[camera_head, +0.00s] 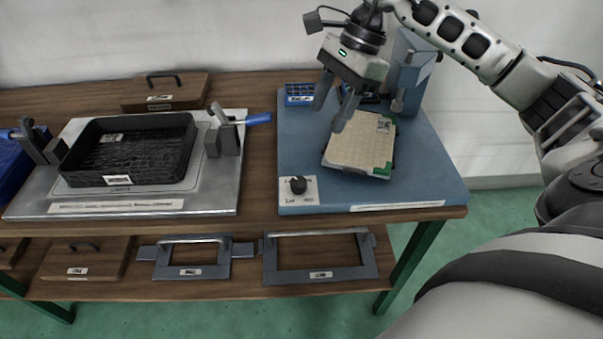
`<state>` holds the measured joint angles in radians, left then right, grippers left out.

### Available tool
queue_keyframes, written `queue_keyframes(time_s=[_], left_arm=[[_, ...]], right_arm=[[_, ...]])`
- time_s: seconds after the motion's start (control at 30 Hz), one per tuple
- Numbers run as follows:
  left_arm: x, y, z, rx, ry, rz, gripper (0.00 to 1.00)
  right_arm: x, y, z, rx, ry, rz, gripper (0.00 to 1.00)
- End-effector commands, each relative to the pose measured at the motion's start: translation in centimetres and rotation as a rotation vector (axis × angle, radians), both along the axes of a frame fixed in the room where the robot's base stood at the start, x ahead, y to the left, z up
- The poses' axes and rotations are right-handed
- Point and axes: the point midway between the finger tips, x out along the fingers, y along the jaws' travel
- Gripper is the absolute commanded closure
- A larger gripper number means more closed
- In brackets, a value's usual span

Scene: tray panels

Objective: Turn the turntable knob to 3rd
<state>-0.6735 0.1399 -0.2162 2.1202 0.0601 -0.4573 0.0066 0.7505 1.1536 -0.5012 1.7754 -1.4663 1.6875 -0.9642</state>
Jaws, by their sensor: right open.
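The knob (298,185) is a small black dial on a white plate at the front left corner of the blue panel (300,140). Its setting is too small to read. A tan board (361,142) with a green corner sits tilted on the panel. It may be on the turntable, but what is under it is hidden. My right gripper (331,118) is open, with its fingers pointing down above the board's left back edge. It is behind and to the right of the knob. I cannot tell whether a finger touches the board. My left gripper is not in view.
A blue bin (299,94) stands at the panel's back left, and a blue-grey upright (412,72) at its back right. On the left, a black tray (171,170) sits on a metal plate (219,192) with blue-handled clamps. Frames (321,276) lie on the lower shelf.

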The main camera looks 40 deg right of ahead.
Motion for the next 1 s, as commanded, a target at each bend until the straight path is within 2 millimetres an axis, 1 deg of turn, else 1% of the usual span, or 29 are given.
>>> queue_keyframes(time_s=[0.07,0.17,0.27,0.6,0.7,0.83,1.0], left_arm=[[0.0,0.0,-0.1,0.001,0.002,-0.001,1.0],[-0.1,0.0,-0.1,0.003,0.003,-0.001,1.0],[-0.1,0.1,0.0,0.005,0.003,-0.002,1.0],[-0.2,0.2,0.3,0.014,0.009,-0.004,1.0],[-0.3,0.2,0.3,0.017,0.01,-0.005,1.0],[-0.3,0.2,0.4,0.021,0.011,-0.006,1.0],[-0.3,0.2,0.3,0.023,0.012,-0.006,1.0]], right_arm=[[0.0,-0.4,-0.3,-0.023,0.001,0.001,0.48],[0.0,0.1,-1.5,-0.023,0.005,0.004,0.48],[0.0,0.9,-3.3,-0.019,0.006,0.004,0.48],[0.3,3.9,-10.1,-0.017,0.004,0.004,0.48],[0.4,4.5,-11.7,-0.016,0.004,0.003,0.48],[0.5,5.2,-13.4,-0.016,0.003,0.002,0.48],[0.6,5.6,-14.3,-0.016,0.0,0.001,0.48]])
